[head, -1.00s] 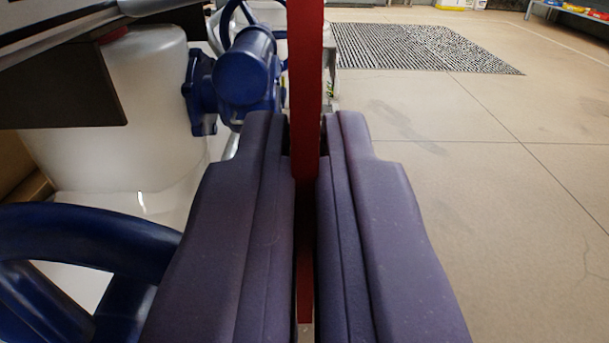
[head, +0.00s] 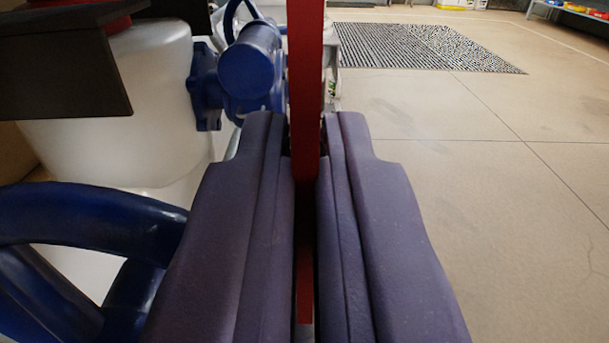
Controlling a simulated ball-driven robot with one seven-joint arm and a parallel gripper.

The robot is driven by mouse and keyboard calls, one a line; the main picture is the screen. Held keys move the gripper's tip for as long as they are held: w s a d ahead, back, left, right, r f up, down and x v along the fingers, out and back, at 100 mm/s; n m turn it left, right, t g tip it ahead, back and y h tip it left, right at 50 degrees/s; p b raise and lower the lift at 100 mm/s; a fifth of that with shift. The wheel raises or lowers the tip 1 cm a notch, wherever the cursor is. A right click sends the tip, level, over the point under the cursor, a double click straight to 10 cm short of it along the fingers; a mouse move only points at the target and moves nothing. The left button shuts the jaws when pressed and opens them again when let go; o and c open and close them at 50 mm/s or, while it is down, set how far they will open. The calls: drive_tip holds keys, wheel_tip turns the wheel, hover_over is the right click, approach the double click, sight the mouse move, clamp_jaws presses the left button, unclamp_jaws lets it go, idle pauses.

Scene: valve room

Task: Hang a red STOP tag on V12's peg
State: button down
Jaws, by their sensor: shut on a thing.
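My gripper (head: 306,145) is in the middle of the head view, its two dark purple fingers shut on a red tag (head: 306,75). The tag is seen edge-on as a thin upright red strip that rises past the top of the view, and its lower end shows between the fingers. Its face and any lettering cannot be seen. A blue valve body (head: 250,75) stands beyond the fingers, just left of the tag. A large blue handwheel (head: 90,215) is close at the lower left. No peg and no V12 label can be made out.
A white tank (head: 115,120) stands at the left behind a dark shelf or plate (head: 60,70). The concrete floor (head: 480,190) to the right is open. A dark grated mat (head: 425,47) lies at the back, and a shelf with coloured bins (head: 570,8) is at the far right.

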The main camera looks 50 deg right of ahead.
drive_tip(key=c, duration=1.2)
unclamp_jaws()
drive_tip(key=shift+o, duration=0.2)
